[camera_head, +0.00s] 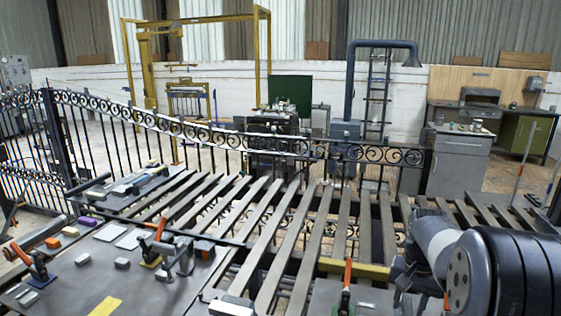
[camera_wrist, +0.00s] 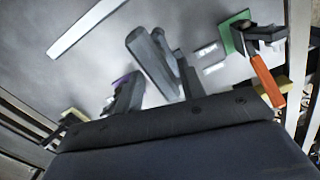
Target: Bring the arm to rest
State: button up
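My arm reaches in from the right of the head view, over the slatted bench (camera_head: 285,235). My gripper (camera_head: 402,278) is low beside the arm's white link and partly hidden by it. In the wrist view a broad dark part of my wrist fills the bottom. Dark grey bars stand out above it near the middle, and I cannot tell which are fingers or whether they are open. I cannot make out any held object. The black scroll gate (camera_head: 225,137) stands upright behind the bench.
An orange-handled clamp (camera_head: 347,288) stands near my gripper; an orange-handled clamp with a green base shows in the wrist view (camera_wrist: 262,75). Clamps and small blocks crowd the left plate (camera_head: 75,280). The middle slats look clear.

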jog(key=shift+s+d+m+b, duration=0.15)
jog(key=shift+m+b, duration=0.15)
jog(key=shift+m, duration=0.9)
